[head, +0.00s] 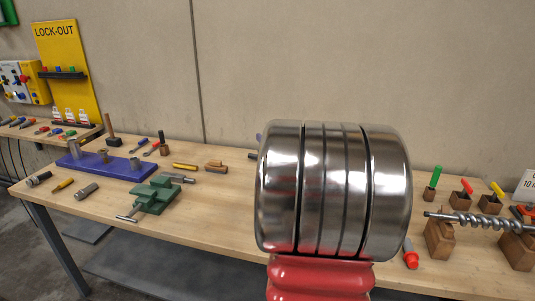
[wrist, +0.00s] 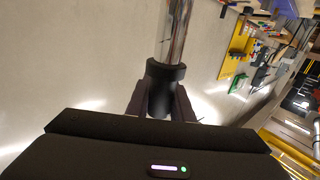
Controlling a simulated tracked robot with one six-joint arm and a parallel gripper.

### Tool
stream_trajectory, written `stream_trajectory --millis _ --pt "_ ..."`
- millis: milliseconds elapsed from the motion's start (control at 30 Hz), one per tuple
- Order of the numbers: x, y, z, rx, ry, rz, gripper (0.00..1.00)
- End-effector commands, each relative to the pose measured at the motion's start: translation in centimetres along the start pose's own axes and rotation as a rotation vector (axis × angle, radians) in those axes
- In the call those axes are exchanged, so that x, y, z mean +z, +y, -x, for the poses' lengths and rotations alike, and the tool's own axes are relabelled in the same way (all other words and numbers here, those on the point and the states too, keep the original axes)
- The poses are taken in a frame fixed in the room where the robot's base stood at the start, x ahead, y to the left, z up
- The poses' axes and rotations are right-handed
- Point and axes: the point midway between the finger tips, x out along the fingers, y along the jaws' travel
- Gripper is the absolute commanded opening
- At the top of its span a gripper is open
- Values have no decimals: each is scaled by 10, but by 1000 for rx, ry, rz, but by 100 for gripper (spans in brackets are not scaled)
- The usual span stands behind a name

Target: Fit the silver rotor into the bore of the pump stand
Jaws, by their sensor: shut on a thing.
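In the wrist view, my gripper (wrist: 161,104) is shut on the dark collar of a silver rod (wrist: 176,32), which I take to be the silver rotor. The rod points away from the jaws, up the picture, and its far end is out of frame. The gripper and the held rotor do not show in the head view, where a shiny part of my arm fills the middle. I cannot make out the pump stand or its bore in either view.
A wooden bench (head: 215,214) crosses the head view. On it are a blue plate with posts (head: 118,168), a green vise (head: 155,194), loose tools, and a spiral steel shaft (head: 480,221) on wooden blocks (head: 440,240). A yellow lock-out board (head: 70,88) stands behind at left.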

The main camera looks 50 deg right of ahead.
Motion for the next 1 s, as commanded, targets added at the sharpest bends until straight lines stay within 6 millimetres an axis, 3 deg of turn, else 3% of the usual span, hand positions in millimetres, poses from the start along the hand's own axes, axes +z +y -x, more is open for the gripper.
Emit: stream_trajectory --millis 200,767,867,1000 --pt "-13 0 0 0 2 1 0" --pt "-13 0 0 0 2 0 0" --pt "-11 -5 -2 -7 2 0 0" --pt "-3 -26 -8 -37 1 0 0"
